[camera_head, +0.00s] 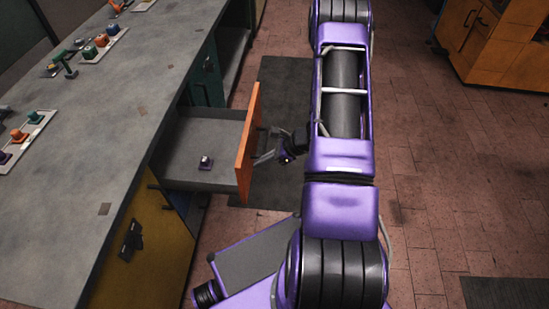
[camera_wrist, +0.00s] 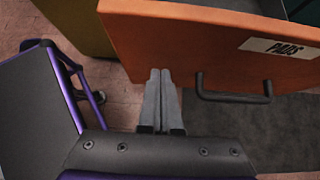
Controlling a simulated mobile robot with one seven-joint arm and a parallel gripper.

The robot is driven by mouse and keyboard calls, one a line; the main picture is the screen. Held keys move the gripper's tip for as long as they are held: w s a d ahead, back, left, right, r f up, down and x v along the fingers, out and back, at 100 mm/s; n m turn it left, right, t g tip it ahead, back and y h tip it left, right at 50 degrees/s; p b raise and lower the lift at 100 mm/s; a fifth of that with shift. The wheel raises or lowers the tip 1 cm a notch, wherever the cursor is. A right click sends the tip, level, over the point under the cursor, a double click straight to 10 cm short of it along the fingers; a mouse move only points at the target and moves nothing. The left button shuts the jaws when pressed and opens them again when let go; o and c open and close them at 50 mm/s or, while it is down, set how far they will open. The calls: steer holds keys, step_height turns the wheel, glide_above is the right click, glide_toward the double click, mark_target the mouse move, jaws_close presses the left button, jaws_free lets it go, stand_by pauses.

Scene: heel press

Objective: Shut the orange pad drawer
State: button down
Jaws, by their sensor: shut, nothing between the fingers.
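The orange pad drawer (camera_head: 244,150) stands well out from the workbench, its grey tray open to view.
A small dark-and-white object (camera_head: 206,162) lies in the drawer tray. The grey workbench (camera_head: 110,165) holds trays of small coloured parts. A yellow cabinet front (camera_head: 150,250) and a green one (camera_head: 208,75) flank the drawer. A dark mat (camera_head: 282,105) lies on the tiled floor.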

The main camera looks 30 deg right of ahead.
steer(key=shift+w+a, duration=0.55)
steer(key=shift+a, duration=0.25)
steer(key=w+a+b, duration=0.3)
steer(key=w+a, duration=0.5)
steer(key=a, duration=0.4)
steer(key=w+a+b, duration=0.4)
steer(key=w+a, duration=0.5)
steer(key=a, duration=0.4)
steer(key=shift+a+r, duration=0.2)
steer(key=shift+d, duration=0.1)
